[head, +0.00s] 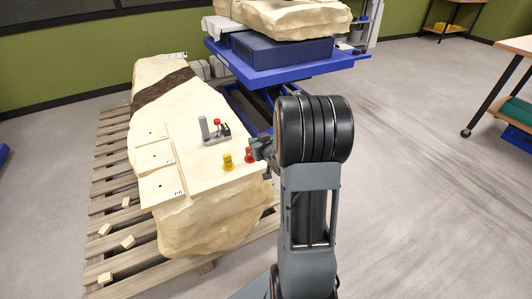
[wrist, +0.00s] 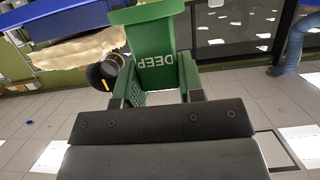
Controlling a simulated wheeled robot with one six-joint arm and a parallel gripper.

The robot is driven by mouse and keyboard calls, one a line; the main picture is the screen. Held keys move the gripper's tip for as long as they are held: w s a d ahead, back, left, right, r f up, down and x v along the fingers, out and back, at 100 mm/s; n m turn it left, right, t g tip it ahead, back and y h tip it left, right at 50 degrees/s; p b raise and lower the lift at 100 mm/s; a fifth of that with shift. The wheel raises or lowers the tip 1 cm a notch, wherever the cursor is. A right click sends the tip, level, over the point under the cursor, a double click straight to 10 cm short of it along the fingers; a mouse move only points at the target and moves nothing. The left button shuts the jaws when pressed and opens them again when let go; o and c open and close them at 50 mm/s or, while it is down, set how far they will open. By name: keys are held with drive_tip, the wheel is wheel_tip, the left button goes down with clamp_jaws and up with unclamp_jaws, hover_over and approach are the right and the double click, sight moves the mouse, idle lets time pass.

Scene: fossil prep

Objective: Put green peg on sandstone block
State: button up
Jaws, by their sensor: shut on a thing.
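The sandstone block (head: 200,215) is a large pale block with a dark brown band, lying on a wooden pallet in the head view. My gripper (wrist: 163,92) is shut on a green piece, the green peg (wrist: 150,35), with upside-down lettering "DEEP" in the wrist view. I cannot tell the peg's height over the block. A yellow peg (head: 227,163) and a red peg (head: 249,156) stand on the block near my wrist.
A blue lift table (head: 275,73) stands behind. Floor on the right is clear up to a wooden table (head: 520,44).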

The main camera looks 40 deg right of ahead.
drive_tip(key=w+d+f, duration=0.1)
drive_tip(key=d+f, duration=0.1)
drive_tip(key=w+d+f, duration=0.1)
drive_tip(key=d+f, duration=0.1)
drive_tip(key=f, duration=0.1)
drive_tip(key=w+d+f+b, duration=0.1)
drive_tip(key=w+d+f, duration=0.1)
drive_tip(key=shift+d+f, duration=0.15)
drive_tip(key=shift+f, duration=1.4)
drive_tip(key=shift+f+b, duration=0.15)
drive_tip(key=shift+b, duration=0.2)
drive_tip(key=o, duration=0.5)
drive_tip(key=shift+f, duration=0.1)
drive_tip(key=shift+c, duration=0.2)
drive_tip(key=shift+o, duration=0.9)
